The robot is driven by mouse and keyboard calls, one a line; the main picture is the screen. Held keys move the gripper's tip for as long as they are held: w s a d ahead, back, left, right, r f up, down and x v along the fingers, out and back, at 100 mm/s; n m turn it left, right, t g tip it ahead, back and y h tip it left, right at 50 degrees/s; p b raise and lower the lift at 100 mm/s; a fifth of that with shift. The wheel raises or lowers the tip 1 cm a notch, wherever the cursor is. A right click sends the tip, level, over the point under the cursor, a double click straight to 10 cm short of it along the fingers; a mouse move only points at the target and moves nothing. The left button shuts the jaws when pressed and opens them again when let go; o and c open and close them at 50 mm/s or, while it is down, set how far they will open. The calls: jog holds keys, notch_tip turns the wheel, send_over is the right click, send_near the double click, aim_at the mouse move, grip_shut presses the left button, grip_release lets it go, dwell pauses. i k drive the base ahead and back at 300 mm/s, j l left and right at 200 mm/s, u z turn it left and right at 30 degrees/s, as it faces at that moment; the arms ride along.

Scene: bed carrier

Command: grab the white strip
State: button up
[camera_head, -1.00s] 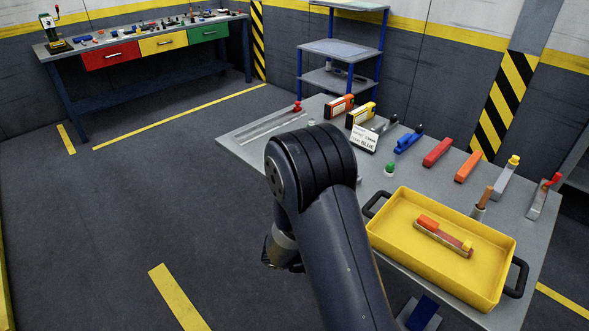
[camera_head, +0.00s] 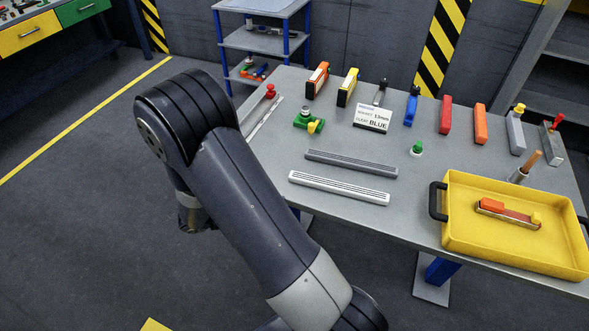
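A white strip (camera_head: 338,188) with dark lengthwise grooves lies flat near the front edge of the grey table (camera_head: 400,222). A similar dark grey strip (camera_head: 350,163) lies just behind it, roughly parallel. Another thin pale strip (camera_head: 263,122) lies at the table's left edge, partly hidden by my arm. My gripper (camera_head: 193,222) hangs below the arm's bend, left of the table and apart from the strips. It is small, dark and mostly hidden, so its opening cannot be made out.
A yellow tray (camera_head: 462,240) with black handles stands at the table's right front, holding an orange-ended piece. A sign (camera_head: 372,118) reading BLUE, a green and yellow piece (camera_head: 308,121), a green button (camera_head: 417,149) and several coloured clamps stand behind. Floor to the left is clear.

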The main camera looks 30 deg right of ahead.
aim_at(352, 191)
jog(key=i+j+z, duration=0.45)
jog(key=i+j, duration=0.15)
jog(key=i+j+z, duration=0.2)
jog(key=j, duration=0.35)
jog(key=z, duration=0.7)
